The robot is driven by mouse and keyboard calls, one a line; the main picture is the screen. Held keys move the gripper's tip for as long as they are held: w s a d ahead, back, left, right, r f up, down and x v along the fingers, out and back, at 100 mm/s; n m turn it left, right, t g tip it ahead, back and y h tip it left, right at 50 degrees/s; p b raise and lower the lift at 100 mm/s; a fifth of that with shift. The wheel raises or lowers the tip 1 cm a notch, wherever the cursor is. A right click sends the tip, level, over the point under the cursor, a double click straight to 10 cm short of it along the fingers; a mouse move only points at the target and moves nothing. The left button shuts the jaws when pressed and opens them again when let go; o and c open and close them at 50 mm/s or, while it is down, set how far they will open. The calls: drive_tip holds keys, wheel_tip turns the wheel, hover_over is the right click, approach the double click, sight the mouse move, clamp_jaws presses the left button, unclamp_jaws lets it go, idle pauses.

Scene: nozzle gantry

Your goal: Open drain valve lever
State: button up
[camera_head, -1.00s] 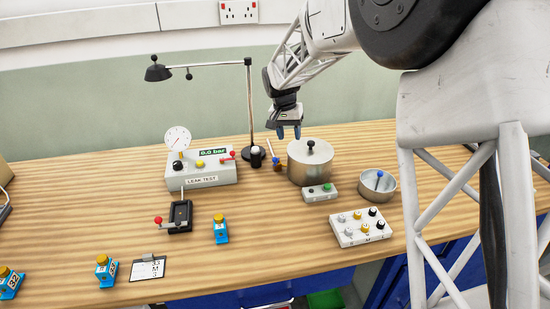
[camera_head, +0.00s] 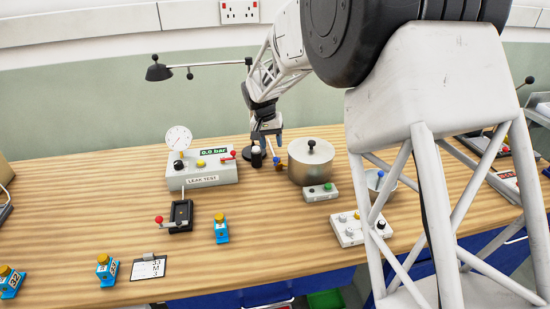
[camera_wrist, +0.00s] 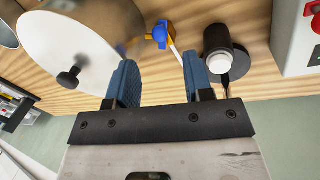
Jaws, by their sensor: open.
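A small valve-like fitting with a blue top and orange base (camera_head: 278,163) stands on the bench just left of the steel pot; a thin pale lever points from it. It also shows in the wrist view (camera_wrist: 160,34), beyond and between my fingertips, with the lever slanting toward the right finger. My gripper (camera_head: 268,142) is above and behind it, pointing down, open and empty; its two blue fingers (camera_wrist: 158,62) are apart. I cannot tell a drain label on either.
The lidded steel pot (camera_head: 305,166) is close on the right of the fitting. A black cylinder with a white top (camera_wrist: 218,40) stands near my right finger in the wrist view.

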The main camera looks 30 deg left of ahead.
sight(277, 160)
drive_tip(key=shift+w+d+f, duration=0.1)
drive_tip(key=shift+d+f, duration=0.1)
drive_tip(key=shift+f, duration=0.9)
drive_tip(key=shift+w+d+f, duration=0.1)
drive_tip(key=shift+d+f, duration=0.1)
drive_tip(key=shift+f, duration=0.9)
drive_tip(key=shift+w+d+f, duration=0.1)
drive_tip(key=shift+d+f, duration=0.1)
drive_tip(key=shift+f, duration=0.9)
drive_tip(key=shift+c, duration=0.2)
clamp_jaws()
drive_tip(key=shift+d+n, duration=0.1)
drive_tip(key=shift+n, duration=0.2)
drive_tip(key=shift+w+d+n+t, duration=0.1)
drive_tip(key=shift+d+n+t, duration=0.1)
drive_tip(key=shift+n, duration=0.5)
drive_tip(key=shift+w+d+n+t, duration=0.1)
drive_tip(key=shift+d+n, duration=0.1)
drive_tip(key=shift+n, duration=0.5)
drive_tip(key=shift+w+d+n+y, duration=0.1)
drive_tip(key=shift+d+n+y, duration=0.1)
drive_tip(key=shift+n, duration=0.5)
drive_tip(key=shift+w+d+n+y, duration=0.1)
drive_tip(key=shift+n+y, duration=0.1)
drive_tip(key=shift+n, duration=0.5)
